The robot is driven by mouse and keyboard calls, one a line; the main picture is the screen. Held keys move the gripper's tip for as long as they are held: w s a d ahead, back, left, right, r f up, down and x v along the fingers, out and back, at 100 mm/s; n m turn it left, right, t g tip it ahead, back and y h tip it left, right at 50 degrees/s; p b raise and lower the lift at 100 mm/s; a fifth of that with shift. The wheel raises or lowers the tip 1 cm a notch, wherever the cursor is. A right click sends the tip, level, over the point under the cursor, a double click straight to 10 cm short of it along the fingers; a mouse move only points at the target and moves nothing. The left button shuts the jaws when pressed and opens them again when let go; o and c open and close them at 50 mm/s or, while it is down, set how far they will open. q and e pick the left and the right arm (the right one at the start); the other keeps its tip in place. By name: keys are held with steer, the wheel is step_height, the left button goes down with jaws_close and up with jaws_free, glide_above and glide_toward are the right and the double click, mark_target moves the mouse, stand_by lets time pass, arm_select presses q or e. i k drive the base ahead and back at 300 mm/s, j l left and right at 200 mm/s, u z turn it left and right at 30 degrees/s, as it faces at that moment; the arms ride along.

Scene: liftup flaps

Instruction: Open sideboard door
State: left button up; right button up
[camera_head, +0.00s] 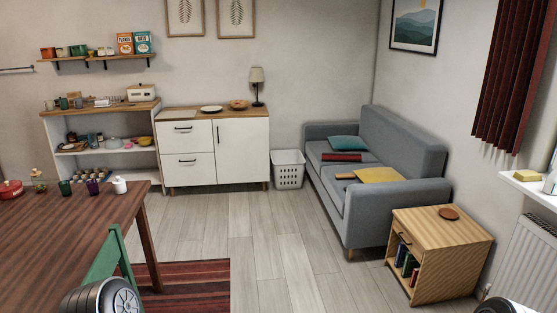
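The white sideboard (203,168) with a wooden top stands against the back wall, left of centre. Its door (243,150) is the plain white panel on the right half, and it looks shut. A dark upright handle (217,134) shows near the door's left edge. Two drawers (187,135) with dark handles fill the left half, and both look shut. Neither of my grippers is in view. Only dark rounded parts that look like my arms show at the bottom left and bottom right edges.
A dark wooden table (75,225) and a green chair (107,258) stand at the left. A white basket (289,170) is beside the sideboard. A grey sofa (350,180) and wooden side table (440,250) stand at the right. The middle floor (270,240) is clear.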

mark_target(242, 145)
steer(key=i+u, duration=0.2)
steer(key=i, duration=1)
steer(key=i+u, duration=0.2)
steer(key=i, duration=1.55)
steer(key=i+j+z, duration=0.1)
steer(key=i, duration=0.5)
steer(key=i+j, duration=0.1)
steer(key=i, duration=0.5)
steer(key=i+j+z, duration=0.1)
steer(key=i, duration=0.5)
steer(key=i+j+z, duration=0.4)
steer(key=i+j, duration=0.15)
steer(key=i+j+z, duration=0.2)
steer(key=j, duration=0.3)
steer(key=i+j+z, duration=0.2)
steer(key=j, duration=0.2)
steer(key=i+j+z, duration=0.2)
steer(key=j, duration=0.25)
